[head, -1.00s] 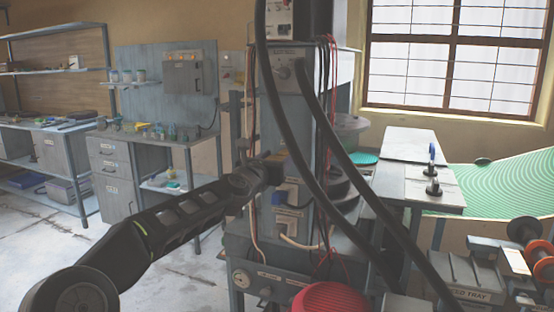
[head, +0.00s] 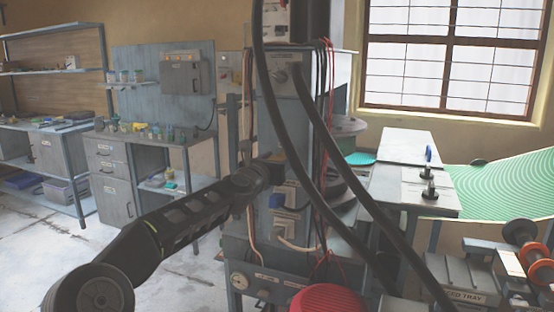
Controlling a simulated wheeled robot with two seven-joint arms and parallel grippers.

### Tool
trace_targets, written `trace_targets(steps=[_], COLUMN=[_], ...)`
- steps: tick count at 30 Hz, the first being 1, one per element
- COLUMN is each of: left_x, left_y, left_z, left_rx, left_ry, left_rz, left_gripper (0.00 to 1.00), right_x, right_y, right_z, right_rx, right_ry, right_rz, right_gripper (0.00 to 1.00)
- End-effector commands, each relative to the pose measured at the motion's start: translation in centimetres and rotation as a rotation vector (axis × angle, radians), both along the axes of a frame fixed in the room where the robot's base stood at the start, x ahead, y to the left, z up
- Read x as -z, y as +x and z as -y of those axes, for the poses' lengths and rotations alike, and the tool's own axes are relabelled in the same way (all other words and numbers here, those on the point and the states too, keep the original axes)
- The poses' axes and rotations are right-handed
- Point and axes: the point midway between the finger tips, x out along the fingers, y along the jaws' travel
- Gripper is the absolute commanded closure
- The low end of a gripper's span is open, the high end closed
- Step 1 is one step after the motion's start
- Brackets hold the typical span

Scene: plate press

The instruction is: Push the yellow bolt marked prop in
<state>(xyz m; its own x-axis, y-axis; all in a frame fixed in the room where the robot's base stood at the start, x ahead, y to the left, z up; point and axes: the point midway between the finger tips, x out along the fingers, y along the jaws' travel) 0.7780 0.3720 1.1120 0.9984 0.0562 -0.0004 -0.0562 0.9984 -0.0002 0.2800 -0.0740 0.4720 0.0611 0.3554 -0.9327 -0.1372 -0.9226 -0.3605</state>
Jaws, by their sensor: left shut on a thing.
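The grey press column (head: 289,110) stands in the middle of the head view. My left arm comes in from the lower left, and my left gripper (head: 272,173) is at the column's left front side. A small dull yellow piece, seemingly the bolt (head: 277,157), shows at the gripper's tip. The gripper is shut on it. The fingers are dark and small, and they hide part of the bolt. I cannot read its marking or tell how far in it sits. My right gripper is not in view.
Black hoses (head: 335,165) hang in front of the column.

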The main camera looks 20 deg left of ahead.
Motion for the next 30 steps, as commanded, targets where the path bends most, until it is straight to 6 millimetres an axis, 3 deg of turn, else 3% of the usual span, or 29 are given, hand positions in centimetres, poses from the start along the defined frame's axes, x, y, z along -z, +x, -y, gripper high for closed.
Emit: trace_targets(steps=[9, 19, 30], left_x=[-0.1, 0.0, 0.6], left_y=[0.0, -0.4, -5.2], left_z=[0.0, -0.1, 0.1], left_rx=[0.0, -0.002, -0.004], left_ry=[0.0, 0.001, 0.004], left_rz=[0.001, 0.002, 0.002], left_gripper=[0.24, 0.24, 0.24], right_x=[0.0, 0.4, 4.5], right_y=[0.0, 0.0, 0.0], right_z=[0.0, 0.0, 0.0], right_rx=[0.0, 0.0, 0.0], right_ry=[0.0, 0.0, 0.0], right_rz=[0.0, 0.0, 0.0], right_gripper=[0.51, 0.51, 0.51])
